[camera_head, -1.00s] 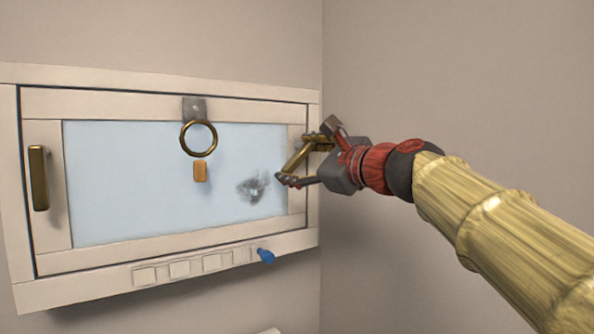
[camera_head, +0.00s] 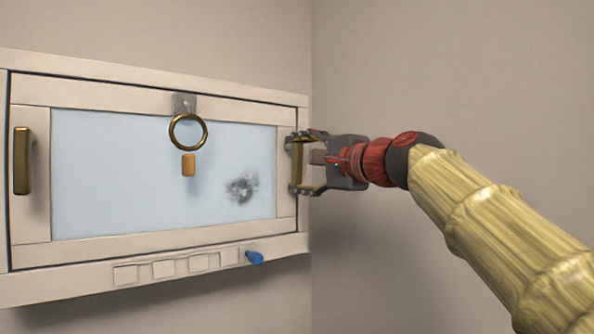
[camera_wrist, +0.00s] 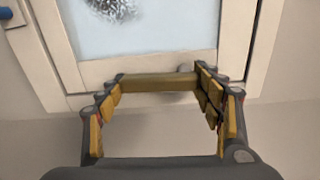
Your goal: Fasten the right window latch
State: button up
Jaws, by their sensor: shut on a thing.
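The window (camera_head: 150,200) is a pale pane in a cream frame on the wall. The right latch (camera_head: 297,160) is a brass bar on the frame's right stile, standing about upright. My gripper (camera_head: 298,164) reaches in from the right, with one finger at the latch's upper end and the other at its lower end. It is shut on the latch. In the wrist view the brass bar (camera_wrist: 158,83) spans between the two fingers, close to the frame; its ends are partly hidden by the finger pads. The left latch (camera_head: 22,160) is a similar upright brass bar.
A brass ring (camera_head: 187,131) hangs from a grey plate at the top of the frame, with a small orange block (camera_head: 188,165) below it. A dark smudge (camera_head: 242,188) marks the pane. A blue peg (camera_head: 254,257) sticks out below. A side wall (camera_head: 450,80) stands at right.

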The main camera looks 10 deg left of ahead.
jog(key=shift+w+n, duration=0.1)
jog(key=shift+n, duration=0.2)
jog(key=shift+f, duration=0.1)
jog(key=o, duration=1.7)
jog(key=v, duration=1.2)
